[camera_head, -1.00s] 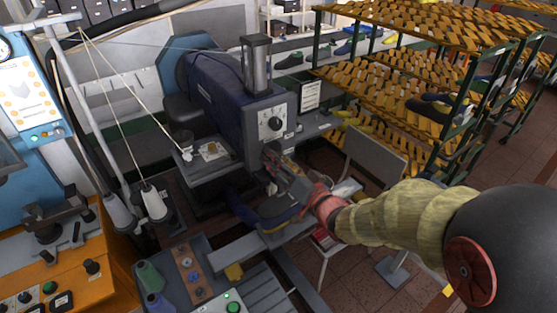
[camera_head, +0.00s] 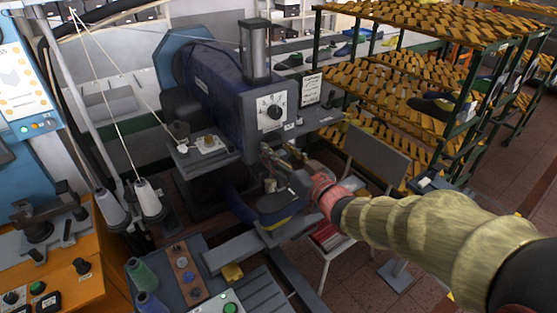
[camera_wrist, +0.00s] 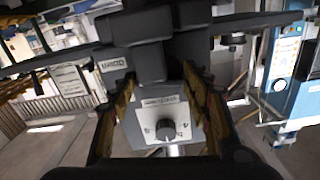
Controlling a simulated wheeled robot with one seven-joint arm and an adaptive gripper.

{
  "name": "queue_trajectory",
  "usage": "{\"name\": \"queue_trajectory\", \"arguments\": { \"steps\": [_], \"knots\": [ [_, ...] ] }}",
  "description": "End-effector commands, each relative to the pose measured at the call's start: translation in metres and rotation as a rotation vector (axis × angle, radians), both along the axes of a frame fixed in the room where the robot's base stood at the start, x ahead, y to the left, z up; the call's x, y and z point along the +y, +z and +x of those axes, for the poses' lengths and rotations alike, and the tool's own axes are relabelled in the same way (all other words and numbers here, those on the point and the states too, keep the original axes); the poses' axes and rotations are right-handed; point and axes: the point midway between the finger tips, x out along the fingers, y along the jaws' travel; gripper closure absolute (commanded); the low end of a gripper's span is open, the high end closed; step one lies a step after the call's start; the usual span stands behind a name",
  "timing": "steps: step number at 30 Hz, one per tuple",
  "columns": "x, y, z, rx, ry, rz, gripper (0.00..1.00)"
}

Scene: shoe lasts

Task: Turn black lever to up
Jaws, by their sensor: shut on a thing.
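My gripper (camera_head: 284,160) reaches in at the front of the dark blue machine (camera_head: 212,88), just below its grey dial panel. In the wrist view, my two fingers (camera_wrist: 165,105) stand apart with tan inner faces, one on each side of a black blocky part, which seems to be the black lever (camera_wrist: 150,64). My gripper appears shut on it. The lever's contact with the fingers is partly hidden, and its angle is hard to tell. A round black knob (camera_wrist: 166,130) on the panel shows beyond the fingers; it is also in the head view (camera_head: 274,111).
A grey chair (camera_head: 376,160) stands right of the machine, close to my arm. A bench with thread spools (camera_head: 141,272) is at lower left. A small grey table (camera_head: 205,150) adjoins the machine's left side.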

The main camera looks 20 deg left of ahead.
Motion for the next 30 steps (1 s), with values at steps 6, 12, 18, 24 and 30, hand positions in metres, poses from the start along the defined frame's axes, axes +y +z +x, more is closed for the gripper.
{"name": "queue_trajectory", "arguments": {
  "steps": [6, 12, 18, 24, 30],
  "knots": [
    [-0.001, -0.0039, 0.0008, -0.158, -0.001, -0.132, 0.77],
    [-0.0017, -0.0038, 0.0015, -0.297, -0.001, -0.253, 0.77],
    [-0.002, -0.0029, 0.0019, -0.418, -0.001, -0.356, 0.77],
    [-0.0022, -0.0024, 0.0023, -0.506, 0.0, -0.433, 0.77],
    [-0.0023, -0.0006, 0.0025, -0.557, 0.0, -0.477, 0.77]
  ]
}}
